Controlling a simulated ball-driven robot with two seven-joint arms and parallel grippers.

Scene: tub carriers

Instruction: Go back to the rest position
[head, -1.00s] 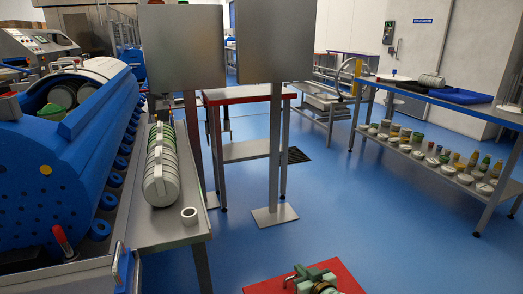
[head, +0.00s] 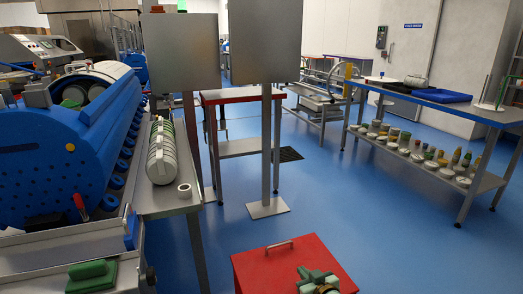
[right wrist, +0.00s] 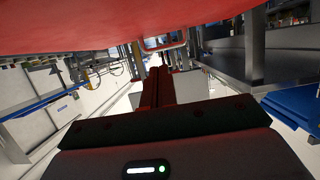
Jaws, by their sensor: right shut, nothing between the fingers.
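My right gripper (right wrist: 155,88) shows in the right wrist view, its dark reddish fingers together with nothing between them. The red surface of a red-topped box (head: 275,262) fills the top of that picture, apparently upside down, and a bar handle shows beyond the fingertips. I cannot tell the exact gap between the gripper and the box. My left gripper is not in view.
A blue drum machine (head: 60,160) and a bench with a row of discs (head: 161,155) stand at left. Two panels on posts (head: 265,48) stand ahead. A shelf rack (head: 430,180) is at right; blue floor between is clear.

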